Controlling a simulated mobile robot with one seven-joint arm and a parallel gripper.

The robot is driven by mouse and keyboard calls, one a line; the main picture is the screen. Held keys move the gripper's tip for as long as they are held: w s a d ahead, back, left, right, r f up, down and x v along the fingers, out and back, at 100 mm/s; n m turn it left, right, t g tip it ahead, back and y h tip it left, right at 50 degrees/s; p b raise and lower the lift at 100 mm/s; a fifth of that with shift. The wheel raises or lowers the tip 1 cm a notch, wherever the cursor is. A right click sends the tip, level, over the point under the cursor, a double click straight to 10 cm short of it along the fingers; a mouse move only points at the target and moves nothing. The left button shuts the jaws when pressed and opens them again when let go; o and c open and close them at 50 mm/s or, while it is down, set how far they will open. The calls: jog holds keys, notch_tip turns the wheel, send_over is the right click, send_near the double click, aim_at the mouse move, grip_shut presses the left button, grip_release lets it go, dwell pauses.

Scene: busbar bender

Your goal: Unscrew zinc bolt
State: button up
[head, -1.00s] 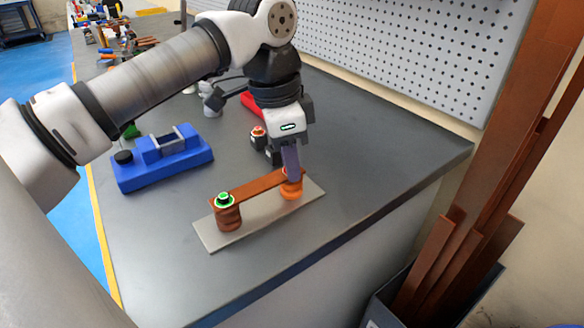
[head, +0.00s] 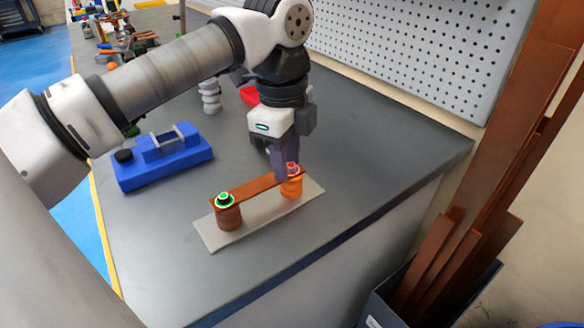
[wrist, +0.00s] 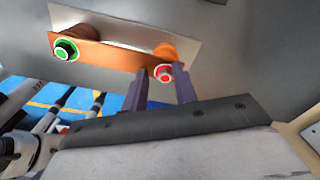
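A copper bar (head: 248,187) lies across a dark brown post (head: 229,217) and an orange post (head: 291,188) on a grey plate (head: 224,238). At the bar's left end is a black bolt (head: 224,198) in a green ring. At its right end is a bolt (head: 292,168) in a red ring, seen in the wrist view (wrist: 164,76) as a greyish head with some red; I take it as the zinc bolt.
A blue clamp-like block (head: 165,160) sits left on the dark bench (head: 380,165). A grey stacked piece (head: 210,96) and a red bin (head: 250,95) stand behind. A pegboard (head: 420,50) closes the back. Tall copper bars (head: 500,180) stand right. The bench's front right is clear.

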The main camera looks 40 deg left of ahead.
jog(key=shift+w+r+y, duration=0.2)
jog(key=shift+y, duration=0.1)
jog(key=shift+w+m+p, duration=0.1)
jog(key=shift+m+p, duration=0.2)
jog(key=shift+m, duration=0.9)
jog(key=m, duration=0.3)
jog(key=shift+a+m, duration=0.1)
jog(key=shift+m, duration=0.2)
jog(key=shift+r, duration=0.1)
jog(key=m+p, duration=0.1)
jog(key=m, duration=0.4)
jog(key=shift+w+m, duration=0.15)
jog(key=shift+m, duration=0.15)
jog(key=shift+m, duration=0.6)
jog(key=shift+d, duration=0.3)
